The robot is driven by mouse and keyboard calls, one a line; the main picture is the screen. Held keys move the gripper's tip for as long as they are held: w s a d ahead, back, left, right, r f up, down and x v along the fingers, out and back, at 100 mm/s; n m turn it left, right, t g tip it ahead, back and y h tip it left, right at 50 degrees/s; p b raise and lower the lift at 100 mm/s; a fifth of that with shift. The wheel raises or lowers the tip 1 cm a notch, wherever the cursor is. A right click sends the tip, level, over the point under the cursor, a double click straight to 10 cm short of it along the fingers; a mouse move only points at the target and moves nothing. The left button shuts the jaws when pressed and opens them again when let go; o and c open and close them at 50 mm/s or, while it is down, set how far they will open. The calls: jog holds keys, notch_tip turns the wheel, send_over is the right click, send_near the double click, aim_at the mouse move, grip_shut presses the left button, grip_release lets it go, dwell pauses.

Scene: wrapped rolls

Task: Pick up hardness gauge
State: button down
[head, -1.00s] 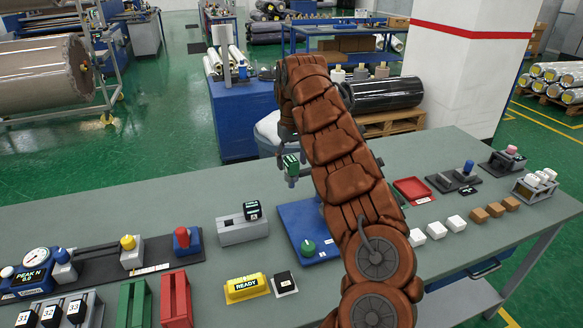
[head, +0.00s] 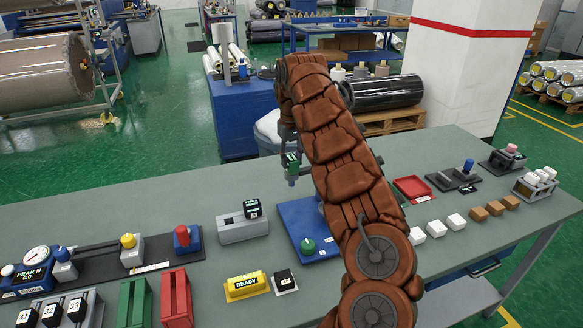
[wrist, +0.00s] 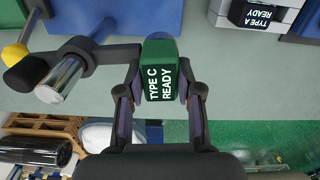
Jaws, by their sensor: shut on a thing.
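The hardness gauge is a green block marked "TYPE C READY" (wrist: 160,78). In the wrist view it is between the two fingers of my gripper (wrist: 160,92), which is shut on it. In the head view the green gauge (head: 292,161) hangs upright below my gripper, above the grey bench. A second, black gauge marked "TYPE A READY" (wrist: 262,14) is at the wrist view's top right. In the head view this black gauge (head: 252,208) sits on a grey stand (head: 237,232).
A blue base with a green knob (head: 307,246) stands on the bench, partly hidden by my arm. In the wrist view a dark arm with a metal cylinder (wrist: 62,80) is close left of the gauge. A red tray (head: 412,189) and white blocks (head: 436,229) lie to the right.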

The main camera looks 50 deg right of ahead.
jog(key=shift+r, duration=0.1)
jog(key=shift+w+r, duration=0.1)
jog(key=shift+r, duration=0.35)
notch_tip(320, 180, up, 6)
jog(key=shift+f, duration=0.15)
jog(key=shift+r+p, duration=1.05)
jog(key=shift+r, duration=0.5)
jog(key=shift+a, duration=0.1)
